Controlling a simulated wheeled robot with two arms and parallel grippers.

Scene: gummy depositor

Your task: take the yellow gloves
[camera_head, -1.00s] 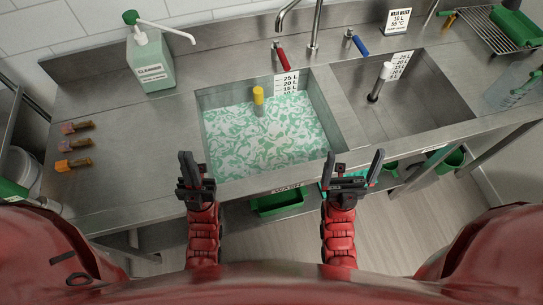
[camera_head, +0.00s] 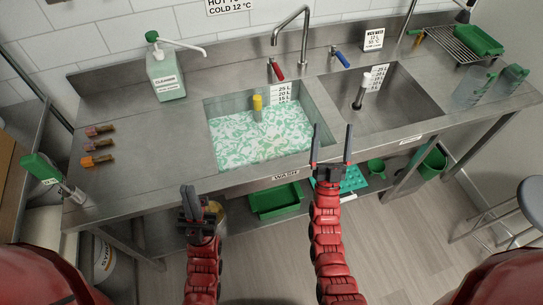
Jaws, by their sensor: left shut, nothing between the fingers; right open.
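I see no yellow gloves that I can make out. A small yellowish patch (camera_head: 217,207) shows under the counter, partly hidden behind my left gripper, and I cannot tell what it is. My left gripper (camera_head: 190,190) is shut and empty, in front of the counter at the lower left of centre. My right gripper (camera_head: 332,130) is open and empty, its fingers pointing up in front of the right edge of the wash basin.
The steel counter (camera_head: 140,130) holds a foamy wash basin (camera_head: 240,140) with a yellow-topped plug (camera_head: 257,103), and an empty basin (camera_head: 400,95). A cleaner bottle (camera_head: 165,78) stands behind. A green tray (camera_head: 275,203) is below. A stool (camera_head: 530,200) stands right; floor between is clear.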

